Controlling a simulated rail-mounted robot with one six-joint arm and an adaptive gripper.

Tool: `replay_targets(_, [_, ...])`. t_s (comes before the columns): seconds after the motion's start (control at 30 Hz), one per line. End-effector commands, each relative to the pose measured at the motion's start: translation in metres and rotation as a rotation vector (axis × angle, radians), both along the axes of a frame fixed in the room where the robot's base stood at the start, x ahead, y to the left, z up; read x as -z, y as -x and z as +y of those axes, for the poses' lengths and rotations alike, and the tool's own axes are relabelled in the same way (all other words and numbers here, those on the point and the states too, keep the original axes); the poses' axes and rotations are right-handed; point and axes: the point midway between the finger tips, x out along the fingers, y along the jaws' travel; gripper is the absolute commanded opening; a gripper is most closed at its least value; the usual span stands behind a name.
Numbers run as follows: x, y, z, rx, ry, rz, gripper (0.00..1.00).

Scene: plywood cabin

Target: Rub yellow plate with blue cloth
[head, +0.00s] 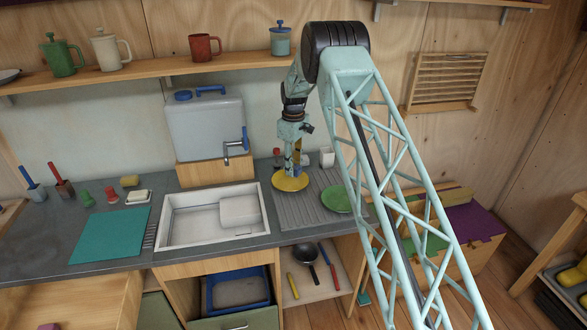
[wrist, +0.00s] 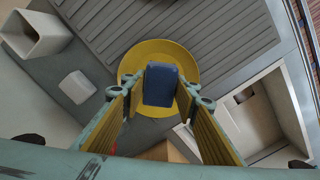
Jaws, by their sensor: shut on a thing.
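The yellow plate (head: 284,184) lies at the left end of the ribbed drainboard, next to the sink. In the wrist view the plate (wrist: 186,55) is a round yellow disc below my gripper. My gripper (head: 293,165) points down over the plate. In the wrist view my gripper (wrist: 160,100) has its fingers on both sides of the blue cloth (wrist: 160,84), a small blue block, and is shut on it. The cloth is over the plate's middle. I cannot tell whether its underside touches the plate.
The sink (head: 168,222) is left of the plate. A green plate (head: 337,199) lies on the drainboard (head: 304,208) to the right. A water container (head: 206,128) with a tap stands behind the sink. A white cup (head: 327,157) stands behind the drainboard. A teal mat (head: 110,235) lies far left.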

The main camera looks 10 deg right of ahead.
Motion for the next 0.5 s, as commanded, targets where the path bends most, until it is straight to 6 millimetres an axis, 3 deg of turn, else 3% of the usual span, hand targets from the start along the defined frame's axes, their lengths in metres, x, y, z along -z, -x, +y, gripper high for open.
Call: replay_targets(0.5, [-0.021, 0.000, 0.000, 0.000, 0.000, -0.001, 0.14])
